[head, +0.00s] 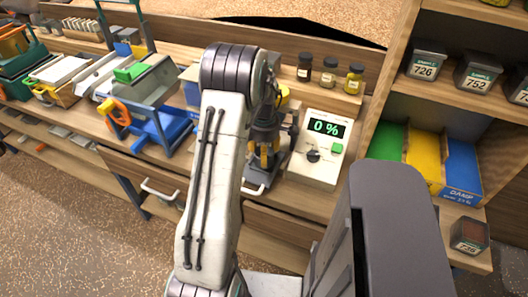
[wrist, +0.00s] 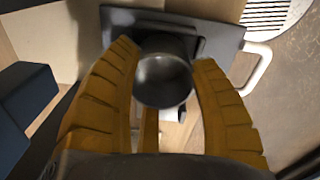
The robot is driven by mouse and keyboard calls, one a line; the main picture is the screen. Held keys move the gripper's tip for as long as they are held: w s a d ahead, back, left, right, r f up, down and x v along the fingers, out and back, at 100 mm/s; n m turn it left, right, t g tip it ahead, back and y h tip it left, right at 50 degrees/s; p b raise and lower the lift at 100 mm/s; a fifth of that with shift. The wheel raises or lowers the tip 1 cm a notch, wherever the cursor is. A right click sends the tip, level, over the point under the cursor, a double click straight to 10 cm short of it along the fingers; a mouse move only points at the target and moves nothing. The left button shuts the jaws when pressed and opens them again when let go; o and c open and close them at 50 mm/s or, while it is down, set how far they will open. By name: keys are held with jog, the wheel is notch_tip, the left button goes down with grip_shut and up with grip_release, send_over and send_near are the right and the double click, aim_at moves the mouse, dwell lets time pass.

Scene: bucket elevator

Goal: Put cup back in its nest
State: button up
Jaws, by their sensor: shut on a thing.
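My gripper (head: 265,158) is shut on a round dark grey cup (wrist: 163,78), with one yellow finger on each side of it in the wrist view. The cup's open mouth faces the wrist camera and its inside looks empty. A black plate-like fixture (wrist: 205,38) lies beyond the cup in the wrist view. It may be the nest, but I cannot tell whether the cup touches it. In the head view my arm and gripper hide the cup and most of what lies below it.
A white box with a "0 %" display (head: 318,150) stands close to the right of my gripper. Several small jars (head: 329,72) stand on a ledge behind. A blue clamp-like fixture (head: 160,125) is to the left. A white drawer handle (wrist: 258,68) is near the bench edge.

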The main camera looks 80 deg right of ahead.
jog(key=shift+f, duration=0.15)
jog(key=o, duration=1.2)
notch_tip(320, 180, up, 12)
jog(key=shift+a+r, duration=0.2)
jog(key=shift+a, duration=0.05)
jog(key=shift+w, duration=0.1)
